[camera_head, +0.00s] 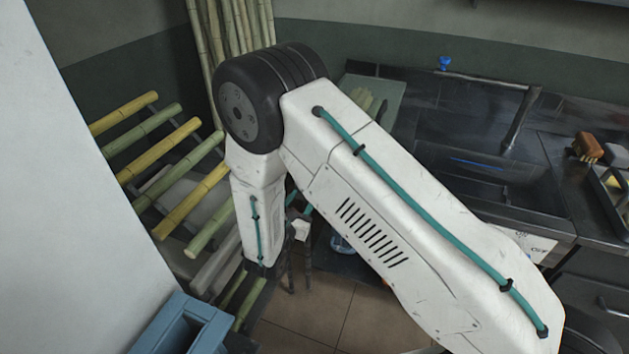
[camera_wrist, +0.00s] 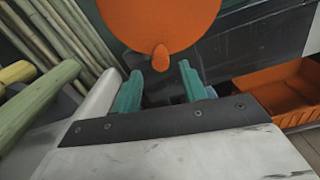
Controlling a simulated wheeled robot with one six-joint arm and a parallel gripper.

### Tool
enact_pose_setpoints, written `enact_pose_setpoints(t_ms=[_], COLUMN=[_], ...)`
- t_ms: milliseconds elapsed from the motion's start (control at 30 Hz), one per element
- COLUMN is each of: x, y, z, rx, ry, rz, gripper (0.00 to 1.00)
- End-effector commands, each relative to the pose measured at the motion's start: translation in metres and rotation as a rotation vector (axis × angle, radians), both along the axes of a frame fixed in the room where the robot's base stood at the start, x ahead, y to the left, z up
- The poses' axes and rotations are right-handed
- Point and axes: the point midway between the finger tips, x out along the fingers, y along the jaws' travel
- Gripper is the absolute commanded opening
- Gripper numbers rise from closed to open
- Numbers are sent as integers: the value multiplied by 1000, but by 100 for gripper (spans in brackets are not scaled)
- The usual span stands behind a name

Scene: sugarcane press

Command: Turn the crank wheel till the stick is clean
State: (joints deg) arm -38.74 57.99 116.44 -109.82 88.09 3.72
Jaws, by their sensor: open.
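In the wrist view, a large round orange disc, which looks like the crank wheel (camera_wrist: 160,18), fills the top middle. An orange knob (camera_wrist: 160,58) stands out at its lower edge. My gripper (camera_wrist: 160,72) has its two teal fingers apart, one on each side of the knob and a little below it in the picture. Nothing is held between them. I cannot tell whether the fingers reach the knob's depth. In the head view my arm hides the wheel and the gripper. I cannot make out the stick in the press.
Several yellow and green canes (camera_head: 180,190) slant from a rack at the left; tall canes (camera_head: 228,28) stand behind. A dark sink (camera_head: 490,175) and a brown brush (camera_head: 587,145) are at the right. An orange tray (camera_wrist: 283,92) lies right of my gripper.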

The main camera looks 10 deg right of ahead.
Motion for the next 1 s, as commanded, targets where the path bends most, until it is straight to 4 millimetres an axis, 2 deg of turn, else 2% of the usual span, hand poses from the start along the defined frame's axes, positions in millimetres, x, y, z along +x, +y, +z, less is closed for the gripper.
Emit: enact_pose_setpoints(t_ms=[500, 867, 933, 1000], x=[59, 65, 65, 65], y=[-37, -40, -40, -40], z=[0, 0, 0, 0], rx=[-9, -9, -9, -9], ry=[6, 6, 6, 6], rz=[-2, -1, -1, -1], gripper=[43, 43, 29, 9])
